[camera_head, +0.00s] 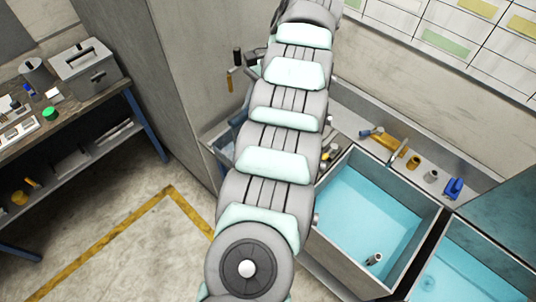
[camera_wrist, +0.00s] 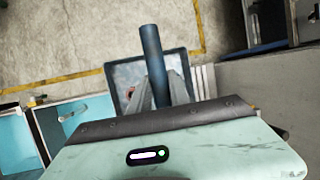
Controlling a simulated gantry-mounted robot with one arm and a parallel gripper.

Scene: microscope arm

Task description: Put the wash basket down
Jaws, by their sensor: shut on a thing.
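In the wrist view my gripper (camera_wrist: 166,88) is shut on the blue-grey bar-shaped handle (camera_wrist: 151,42) of the wash basket. The basket's dark square rim (camera_wrist: 188,60) shows below and behind the fingers, with a pale interior partly hidden by the handle and fingers. Whether its underside touches anything cannot be told. In the head view my own arm hides the gripper and most of this area. A dark blue piece (camera_head: 224,147) shows just left of the arm, perhaps part of the basket.
Two tanks of teal liquid, one near (camera_head: 363,217) and one farther right (camera_head: 455,270), stand right of my arm. A back ledge holds tools and a blue item (camera_head: 454,188). A workbench (camera_head: 75,105) stands left. The floor (camera_head: 125,225) with its yellow line is clear.

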